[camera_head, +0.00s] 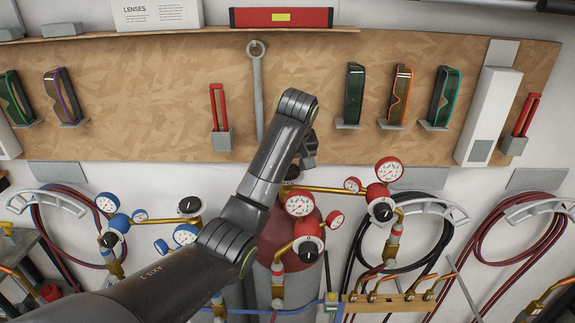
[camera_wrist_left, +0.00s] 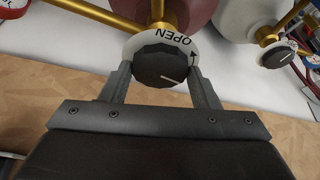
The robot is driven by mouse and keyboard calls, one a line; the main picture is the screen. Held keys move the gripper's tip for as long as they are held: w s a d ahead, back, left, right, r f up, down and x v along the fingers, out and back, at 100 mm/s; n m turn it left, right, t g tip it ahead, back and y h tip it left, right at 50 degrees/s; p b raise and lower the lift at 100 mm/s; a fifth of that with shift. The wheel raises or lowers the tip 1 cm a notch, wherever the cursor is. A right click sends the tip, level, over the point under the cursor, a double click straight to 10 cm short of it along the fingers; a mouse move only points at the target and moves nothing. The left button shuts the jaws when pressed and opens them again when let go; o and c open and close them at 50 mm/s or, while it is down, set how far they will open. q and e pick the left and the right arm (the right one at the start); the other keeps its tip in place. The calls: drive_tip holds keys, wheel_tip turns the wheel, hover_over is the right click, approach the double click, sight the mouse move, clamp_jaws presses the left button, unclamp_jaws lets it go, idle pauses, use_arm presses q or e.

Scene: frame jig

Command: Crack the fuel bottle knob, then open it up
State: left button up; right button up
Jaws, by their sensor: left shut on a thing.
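The fuel bottle is the dark red cylinder (camera_head: 268,235) at the middle of the head view, partly hidden behind my left arm and the gauges. Its black ridged knob (camera_wrist_left: 160,65) sits on a pale disc marked OPEN (camera_wrist_left: 185,42) with an arrow in the left wrist view. A white pointer line on the knob lies toward the lower right. My left gripper (camera_wrist_left: 160,76) is shut on the knob, with one finger on each side. In the head view the left gripper (camera_head: 306,158) is over the bottle's top, and the knob is mostly hidden. My right gripper is not in view.
Red-rimmed gauges (camera_head: 300,204) and brass fittings crowd the bottle's front. Another black knob (camera_wrist_left: 277,55) on a pale bottle stands nearby. Blue-rimmed gauges (camera_head: 108,202) are at left, coiled black hoses (camera_head: 445,240) at right. A wooden tool board (camera_head: 190,75) rises behind.

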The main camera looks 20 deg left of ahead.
use_arm(q)
drive_tip(key=shift+n, duration=0.6)
drive_tip(key=o, duration=1)
drive_tip(key=shift+w, duration=0.15)
